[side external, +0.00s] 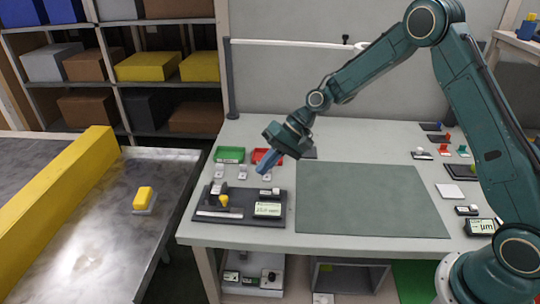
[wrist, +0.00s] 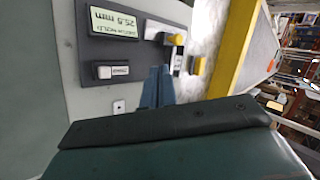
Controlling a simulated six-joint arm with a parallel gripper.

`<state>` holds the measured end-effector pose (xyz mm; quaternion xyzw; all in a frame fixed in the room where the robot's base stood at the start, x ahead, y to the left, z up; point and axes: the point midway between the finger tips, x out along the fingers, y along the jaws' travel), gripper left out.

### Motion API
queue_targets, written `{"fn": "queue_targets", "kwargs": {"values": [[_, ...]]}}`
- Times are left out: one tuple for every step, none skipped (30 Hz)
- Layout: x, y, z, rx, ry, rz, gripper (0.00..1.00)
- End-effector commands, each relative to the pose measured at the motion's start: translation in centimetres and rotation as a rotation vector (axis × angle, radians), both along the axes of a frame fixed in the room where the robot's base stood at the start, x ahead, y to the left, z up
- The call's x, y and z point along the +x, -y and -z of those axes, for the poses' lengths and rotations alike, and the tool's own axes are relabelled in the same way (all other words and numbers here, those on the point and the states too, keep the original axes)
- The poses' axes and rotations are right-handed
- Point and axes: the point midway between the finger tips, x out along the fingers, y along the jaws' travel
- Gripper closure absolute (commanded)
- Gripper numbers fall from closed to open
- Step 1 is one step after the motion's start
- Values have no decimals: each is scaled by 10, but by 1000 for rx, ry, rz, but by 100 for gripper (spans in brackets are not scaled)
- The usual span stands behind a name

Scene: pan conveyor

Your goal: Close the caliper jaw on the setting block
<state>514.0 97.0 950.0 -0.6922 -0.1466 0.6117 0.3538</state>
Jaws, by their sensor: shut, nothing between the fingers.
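The caliper fixture is a dark board (side external: 240,221) at the table's left, with a pale bar (side external: 219,213), a yellow knob (side external: 223,200), a pale block (side external: 218,187) and a display (side external: 268,209). I cannot tell for sure which piece is the setting block. In the wrist view the display (wrist: 113,22) appears turned, and the yellow part (wrist: 176,39) sits beyond the fingertips. My gripper (side external: 264,164) is shut and empty, above the board's far right side. In the wrist view its blue fingers (wrist: 157,86) point toward the board, apart from the yellow part.
A green tray (side external: 230,155) and a red tray (side external: 261,154) lie behind the board, with small pale blocks in front. A grey-green mat (side external: 370,200) to the right is clear. A yellow-topped button (side external: 143,196) stands on the metal surface (side external: 95,240) at left.

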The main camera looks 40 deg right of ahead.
Motion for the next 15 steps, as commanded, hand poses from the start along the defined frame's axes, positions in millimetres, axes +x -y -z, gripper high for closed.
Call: {"fn": "queue_targets", "kwargs": {"values": [[-1,6,-6,-1,1,3,100],[-2,9,-9,-1,1,3,100],[-3,12,-13,-1,2,2,100],[-4,14,-15,0,1,1,100],[-5,16,-18,0,0,1,100],[-5,18,-20,0,0,1,100],[-6,19,-22,0,0,1,100],[-6,20,-23,0,1,1,100],[-7,21,-25,0,1,1,100],[-7,22,-25,-1,0,1,100],[-7,22,-26,-1,0,0,100],[-8,23,-27,-1,0,0,100],[-8,23,-27,-1,0,0,100],[-8,23,-27,-1,0,0,100],[-8,23,-27,-1,-1,-1,100]]}}
